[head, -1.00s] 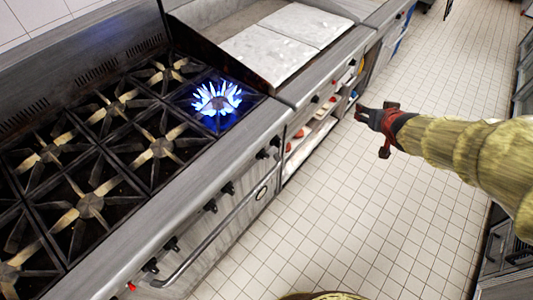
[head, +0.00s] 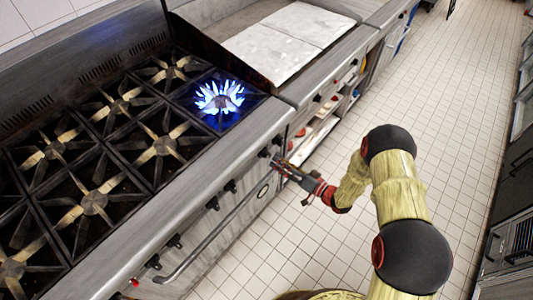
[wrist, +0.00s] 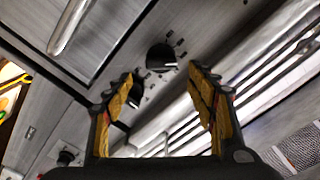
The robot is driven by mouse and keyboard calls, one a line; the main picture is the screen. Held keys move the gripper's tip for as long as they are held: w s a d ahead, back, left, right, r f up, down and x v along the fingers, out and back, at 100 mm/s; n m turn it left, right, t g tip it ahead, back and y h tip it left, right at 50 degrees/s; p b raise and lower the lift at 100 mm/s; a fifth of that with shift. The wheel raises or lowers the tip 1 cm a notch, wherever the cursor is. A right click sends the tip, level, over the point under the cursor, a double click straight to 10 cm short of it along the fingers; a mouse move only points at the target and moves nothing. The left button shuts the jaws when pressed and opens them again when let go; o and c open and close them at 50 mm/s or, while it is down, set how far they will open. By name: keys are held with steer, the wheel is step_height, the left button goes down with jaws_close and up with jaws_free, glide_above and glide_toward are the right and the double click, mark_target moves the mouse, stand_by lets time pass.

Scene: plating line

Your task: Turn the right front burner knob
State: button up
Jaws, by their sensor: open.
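The stove's front panel has a row of black knobs. The rightmost knobs, including one knob (head: 277,141) at the panel's right end, are close to my gripper (head: 279,164). The right front burner (head: 220,98) is lit with blue flames. In the wrist view, one black knob (wrist: 160,57) with tick marks around it lies just beyond the fingertips of my gripper (wrist: 160,77). A second knob (wrist: 135,95) is partly hidden behind the left finger. My gripper is open, with nothing between its fingers. I cannot tell whether it touches a knob.
A long oven door handle (head: 205,243) runs below the knobs. A flat-top griddle (head: 270,48) stands right of the burners, with shelves (head: 314,135) under it. The tiled floor (head: 430,110) is open on the right, up to a dark cabinet (head: 505,190).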

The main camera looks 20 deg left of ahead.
mark_target(269, 155)
steer(key=b+x, duration=0.1)
steer(key=x, duration=0.6)
steer(key=shift+a+b, duration=0.3)
steer(key=shift+a, duration=0.1)
steer(key=c, duration=0.3)
steer(key=c, duration=0.8)
